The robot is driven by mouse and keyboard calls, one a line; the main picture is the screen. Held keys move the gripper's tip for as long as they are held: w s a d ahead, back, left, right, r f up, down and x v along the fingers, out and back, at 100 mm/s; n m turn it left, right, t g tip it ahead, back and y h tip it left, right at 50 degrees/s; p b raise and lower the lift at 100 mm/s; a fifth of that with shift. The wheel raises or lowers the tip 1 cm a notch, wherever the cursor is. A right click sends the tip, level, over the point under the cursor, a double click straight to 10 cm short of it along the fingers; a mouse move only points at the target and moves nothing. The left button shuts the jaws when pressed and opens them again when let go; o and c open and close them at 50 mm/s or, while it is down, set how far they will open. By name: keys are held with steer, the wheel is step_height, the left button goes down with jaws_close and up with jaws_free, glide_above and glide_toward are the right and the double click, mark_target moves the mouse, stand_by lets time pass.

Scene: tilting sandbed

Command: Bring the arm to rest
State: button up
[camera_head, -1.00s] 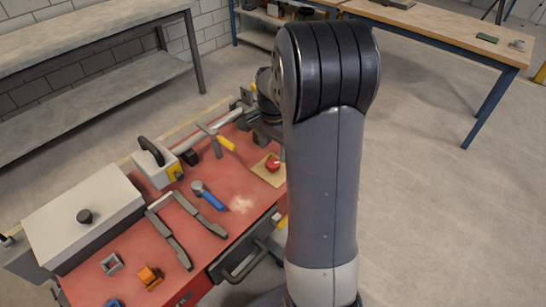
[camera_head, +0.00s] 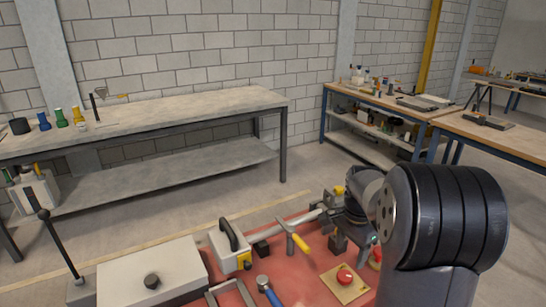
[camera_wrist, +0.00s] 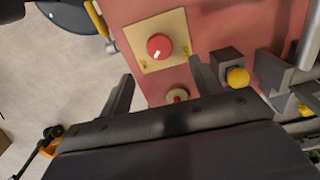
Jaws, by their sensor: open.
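My arm shows at the right of the head view, with its thick black and grey joint in front and its far links above the red worktop (camera_head: 313,285). My gripper (camera_wrist: 160,85) is in the wrist view, with its two dark fingers spread apart and nothing between them. A red button (camera_wrist: 159,47) on a yellowish plate (camera_wrist: 179,24) lies beyond the fingers; it also shows in the head view (camera_head: 344,277). In the head view the fingertips cannot be made out.
On the worktop are a pale box (camera_head: 190,266), a yellow-and-white device (camera_head: 228,250), a yellow-handled tool (camera_head: 301,243) and a blue-handled hammer (camera_head: 270,292). A grey bench (camera_head: 190,112) stands along the wall, wooden tables (camera_head: 400,105) behind right. Bare floor lies between.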

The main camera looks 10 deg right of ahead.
mark_target(345, 275)
step_height(345, 275, down, 9)
steer(key=shift+r+n, duration=0.1)
steer(key=shift+n, duration=0.2)
stand_by(0.5)
